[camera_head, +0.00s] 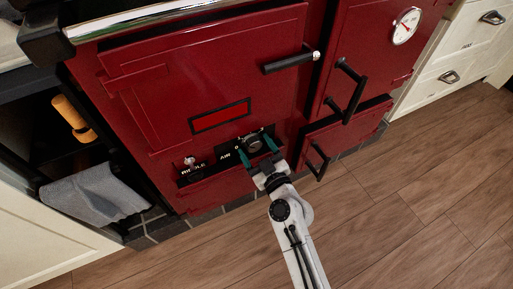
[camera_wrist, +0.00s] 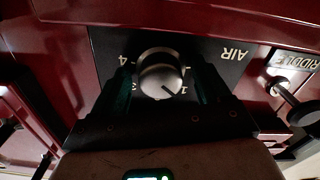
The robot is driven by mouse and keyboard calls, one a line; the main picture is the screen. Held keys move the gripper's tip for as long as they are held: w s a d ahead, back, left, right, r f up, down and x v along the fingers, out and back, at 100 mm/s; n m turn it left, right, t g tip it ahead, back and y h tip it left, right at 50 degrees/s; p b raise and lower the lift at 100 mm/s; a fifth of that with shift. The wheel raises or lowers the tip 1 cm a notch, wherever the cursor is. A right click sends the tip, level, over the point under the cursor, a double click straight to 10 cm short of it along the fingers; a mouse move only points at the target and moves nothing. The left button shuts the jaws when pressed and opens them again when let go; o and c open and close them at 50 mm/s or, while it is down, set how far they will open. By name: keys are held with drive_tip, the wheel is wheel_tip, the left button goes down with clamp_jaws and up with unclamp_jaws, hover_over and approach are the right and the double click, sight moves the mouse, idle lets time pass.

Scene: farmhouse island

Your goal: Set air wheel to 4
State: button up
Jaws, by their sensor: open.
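The air wheel is a round grey metal knob (camera_head: 254,144) on a black plate low on the red stove. In the wrist view the knob (camera_wrist: 160,72) is large, and the plate's lettering appears upside down. Its dark pointer line is directed toward the 1; a 4 and a 3 show on the other side. My gripper (camera_head: 257,151) is at the plate, with its teal fingers on either side of the knob. The gripper (camera_wrist: 163,82) is open around it; I cannot tell whether either finger touches it.
The riddle knob (camera_wrist: 279,86) sticks out beside the air plate (camera_wrist: 233,72). Black door handles (camera_head: 346,92) project from the stove at right. A grey towel (camera_head: 95,194) hangs at left. The wooden floor (camera_head: 400,225) in front is clear.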

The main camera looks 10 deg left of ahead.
drive_tip(key=c, duration=1)
